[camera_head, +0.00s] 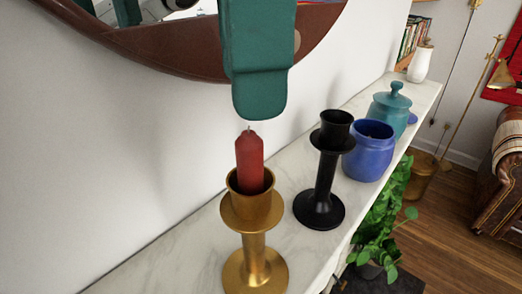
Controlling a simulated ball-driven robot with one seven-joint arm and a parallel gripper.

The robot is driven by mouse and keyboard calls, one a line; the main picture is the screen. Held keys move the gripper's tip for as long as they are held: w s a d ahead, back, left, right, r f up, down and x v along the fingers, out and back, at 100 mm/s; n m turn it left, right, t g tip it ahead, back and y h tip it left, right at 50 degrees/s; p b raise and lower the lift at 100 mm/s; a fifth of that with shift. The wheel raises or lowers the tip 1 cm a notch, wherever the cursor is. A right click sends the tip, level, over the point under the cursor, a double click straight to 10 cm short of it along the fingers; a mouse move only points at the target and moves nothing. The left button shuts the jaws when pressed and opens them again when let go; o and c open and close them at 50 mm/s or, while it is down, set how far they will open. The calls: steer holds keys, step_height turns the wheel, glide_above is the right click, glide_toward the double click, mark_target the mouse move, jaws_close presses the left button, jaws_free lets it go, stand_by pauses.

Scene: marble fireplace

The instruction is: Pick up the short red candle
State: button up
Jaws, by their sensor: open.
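The short red candle (249,163) stands upright in the cup of a brass candlestick (254,213) on the marble mantel. Its lower end is hidden inside the cup. My teal gripper (259,100) hangs down from the top of the view, directly above the candle in the picture, with its lower end near the wick. The gripper is open and holds nothing that I can see. One finger mostly hides the other, so the gap between them does not show.
A black candlestick (322,175) without a candle stands close to the right. Beyond it are a blue jar (369,152), a teal lidded jar (391,106) and a white vase (420,64). A round brown-framed mirror (165,50) hangs on the wall behind. The mantel (180,255) is clear to the left.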

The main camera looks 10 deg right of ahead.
mark_target(251, 134)
steer(key=shift+f+p, duration=0.7)
steer(key=shift+f, duration=2.65)
steer(key=shift+c, duration=0.2)
jaws_close()
